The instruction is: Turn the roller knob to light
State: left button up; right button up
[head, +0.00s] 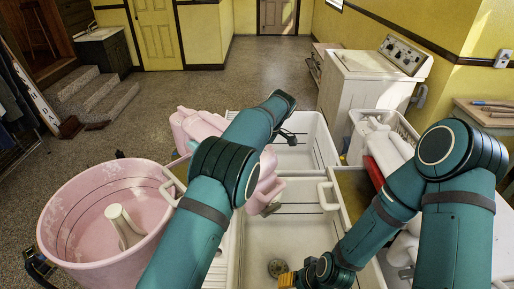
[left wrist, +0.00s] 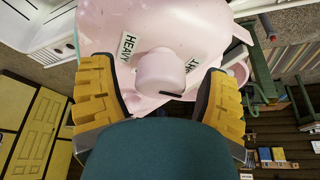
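The roller knob (left wrist: 162,72) is a pale pink round knob on the pink wringer head (left wrist: 180,25) in the left wrist view. A short dark mark shows at its lower edge. A label reading HEAVY (left wrist: 128,46) is at its left, and another label, too small to read, (left wrist: 191,65) is at its right. My left gripper (left wrist: 163,105) is open, with its yellow fingers on either side of the knob and apart from it. In the head view the pink wringer (head: 195,125) is partly hidden behind my left arm. My right gripper (head: 287,280) shows only partly at the bottom.
A pink wash tub (head: 65,215) with a post stands at the left. White double sinks (head: 300,205) with handles are at the centre. A white washer (head: 350,90) and a basket with white bottles (head: 385,140) stand at the right. The floor beyond is clear.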

pick_arm(q)
jog(key=shift+r, duration=0.1)
jog(key=v, duration=1.2)
